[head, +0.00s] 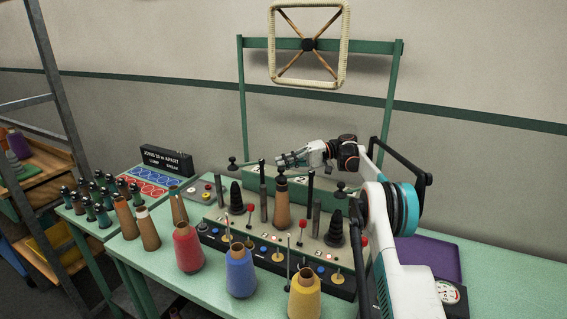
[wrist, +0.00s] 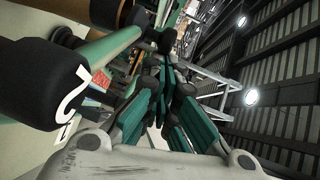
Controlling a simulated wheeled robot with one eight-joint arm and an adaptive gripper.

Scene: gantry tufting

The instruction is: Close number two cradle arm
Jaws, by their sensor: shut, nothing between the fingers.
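My gripper (head: 281,162) reaches left over the back of the machine in the head view. Its teal fingers (wrist: 165,85) are shut with nothing between them in the wrist view. A black cylinder marked with a white 2 (wrist: 42,85) fills the left of the wrist view, close beside the gripper. A pale green bar (wrist: 112,44) runs past it. I cannot tell from the wrist view whether they touch the fingers. In the head view, a brown cone (head: 283,208) stands below my gripper, between dark upright posts. The number is not readable there, and I cannot tell the cradle arm's position.
Red (head: 188,248), blue (head: 240,272) and yellow (head: 304,296) yarn cones stand in front of the machine. Red-knobbed levers line its front panel (head: 262,262). A green frame (head: 391,95) rises behind. A purple pad (head: 430,258) lies right.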

